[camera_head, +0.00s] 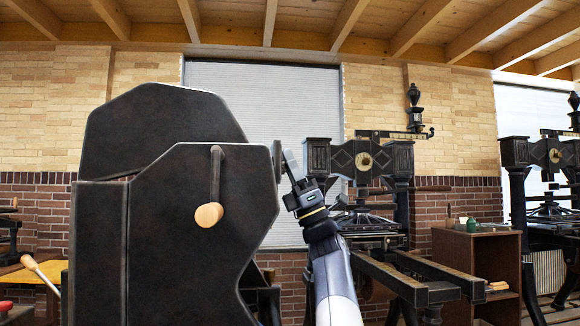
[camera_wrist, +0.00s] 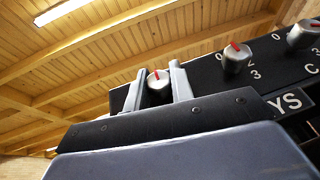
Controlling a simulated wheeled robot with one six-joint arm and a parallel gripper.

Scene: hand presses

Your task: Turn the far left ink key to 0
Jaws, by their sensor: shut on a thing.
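In the wrist view the far left ink key (camera_wrist: 159,86) is a round metal knob with a red pointer mark on its top, which points roughly up the picture. My gripper (camera_wrist: 158,84) has one finger on each side of this key and is shut on it. The key's own scale marks are hidden, so its setting cannot be read. In the head view my gripper (camera_head: 289,163) is at the right edge of a large dark press (camera_head: 190,250). The keys do not show there.
Two more ink keys stand on the dark panel to the right in the wrist view: a middle one (camera_wrist: 236,60) and one at the edge (camera_wrist: 304,34). Digits 0 and 3 are printed near them. A crank with a wooden knob (camera_head: 209,214) sticks out from the press.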

